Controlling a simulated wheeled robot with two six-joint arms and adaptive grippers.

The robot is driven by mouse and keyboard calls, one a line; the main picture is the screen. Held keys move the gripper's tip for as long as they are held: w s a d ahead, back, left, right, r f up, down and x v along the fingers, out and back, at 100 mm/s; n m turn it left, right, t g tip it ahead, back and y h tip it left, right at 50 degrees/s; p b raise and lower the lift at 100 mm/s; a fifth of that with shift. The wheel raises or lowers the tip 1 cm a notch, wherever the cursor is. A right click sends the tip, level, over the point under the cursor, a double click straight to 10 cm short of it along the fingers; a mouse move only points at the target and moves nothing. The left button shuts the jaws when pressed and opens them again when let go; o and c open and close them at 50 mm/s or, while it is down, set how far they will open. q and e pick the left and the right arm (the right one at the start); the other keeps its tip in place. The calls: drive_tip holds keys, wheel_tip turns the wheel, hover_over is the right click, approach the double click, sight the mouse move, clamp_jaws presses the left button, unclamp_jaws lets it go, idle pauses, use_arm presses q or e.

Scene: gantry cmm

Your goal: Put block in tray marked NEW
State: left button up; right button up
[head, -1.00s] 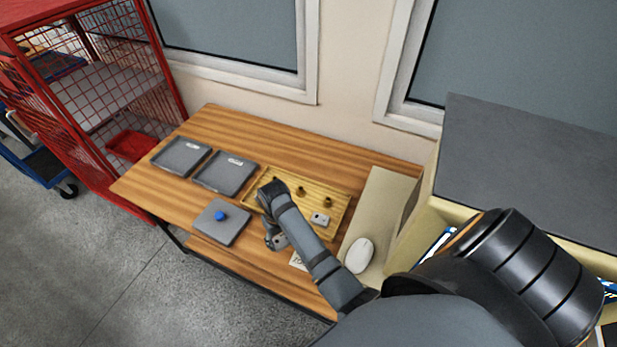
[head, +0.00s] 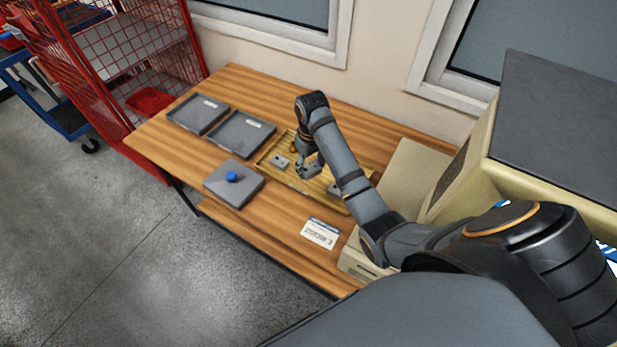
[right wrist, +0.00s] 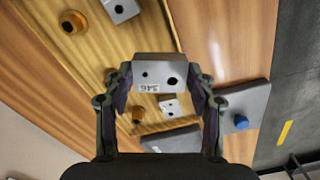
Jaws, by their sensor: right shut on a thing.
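My right gripper (head: 306,172) is shut on a grey block (right wrist: 158,72) above the yellow wooden tray (head: 262,167). In the right wrist view the held block shows two dark holes and a small printed label, with a finger on each side. Two shallow grey trays, one on the left (head: 187,117) and one beside it (head: 240,135), lie at the table's far left. Each has a small white label, too small to read, so I cannot tell which says NEW. Both look empty. My left gripper is not in view.
Other grey blocks, one to the left (head: 280,162) and one partly behind my arm (head: 334,188), lie in the wooden tray. A grey plate with a blue knob (head: 232,177) stands in front of the grey trays. A printed card (head: 320,233) lies near the front edge.

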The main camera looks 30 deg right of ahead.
sight(308, 166)
drive_tip(key=w+f, duration=0.2)
drive_tip(key=w+d+f, duration=0.1)
drive_tip(key=f, duration=0.2)
drive_tip(key=shift+w, duration=0.4)
drive_tip(key=shift+f, duration=1.6)
drive_tip(key=shift+f, duration=0.1)
drive_tip(key=o, duration=0.9)
drive_tip(key=shift+o, duration=0.2)
wheel_tip(308, 166, up, 12)
